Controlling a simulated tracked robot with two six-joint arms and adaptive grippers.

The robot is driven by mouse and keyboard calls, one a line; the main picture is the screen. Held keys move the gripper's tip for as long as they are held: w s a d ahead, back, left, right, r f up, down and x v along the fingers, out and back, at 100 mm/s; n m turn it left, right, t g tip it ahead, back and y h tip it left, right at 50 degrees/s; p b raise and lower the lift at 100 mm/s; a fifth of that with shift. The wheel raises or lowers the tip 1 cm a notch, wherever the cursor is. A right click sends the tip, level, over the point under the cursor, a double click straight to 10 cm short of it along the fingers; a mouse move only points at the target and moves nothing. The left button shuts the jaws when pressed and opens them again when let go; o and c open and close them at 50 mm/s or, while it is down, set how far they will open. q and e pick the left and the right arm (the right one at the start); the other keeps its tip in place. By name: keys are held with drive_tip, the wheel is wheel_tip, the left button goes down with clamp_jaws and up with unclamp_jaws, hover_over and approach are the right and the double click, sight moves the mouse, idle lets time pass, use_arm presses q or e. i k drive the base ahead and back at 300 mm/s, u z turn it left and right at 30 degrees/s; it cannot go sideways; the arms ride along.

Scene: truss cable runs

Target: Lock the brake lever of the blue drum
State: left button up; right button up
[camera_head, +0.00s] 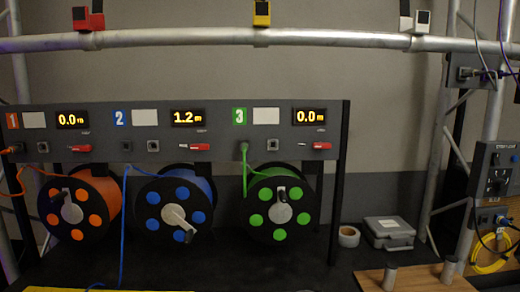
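The blue drum (154,197) hangs below section 2 of the grey panel (220,122), between the orange and green drums. Its dark face has blue discs and a grey hub with a crank (176,217) slanting down right. A red lever (198,147) on the panel above it, likely its brake lever, lies roughly level with a small pale label at its left. The label is too small to read. The section 2 display (187,117) reads 1.2 m. Neither of my grippers is in view.
The orange drum (95,205) and green drum (258,195) flank the blue one. A blue cable (122,225) hangs before its left side. A grey case (389,231), tape roll (348,236) and wooden board (420,279) are at right. A truss tube (330,38) crosses above.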

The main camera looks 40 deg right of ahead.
sight(194, 147)
drive_tip(key=k, duration=0.7)
drive_tip(key=z, duration=0.35)
drive_tip(key=i, duration=0.8)
drive_tip(key=z, duration=0.1)
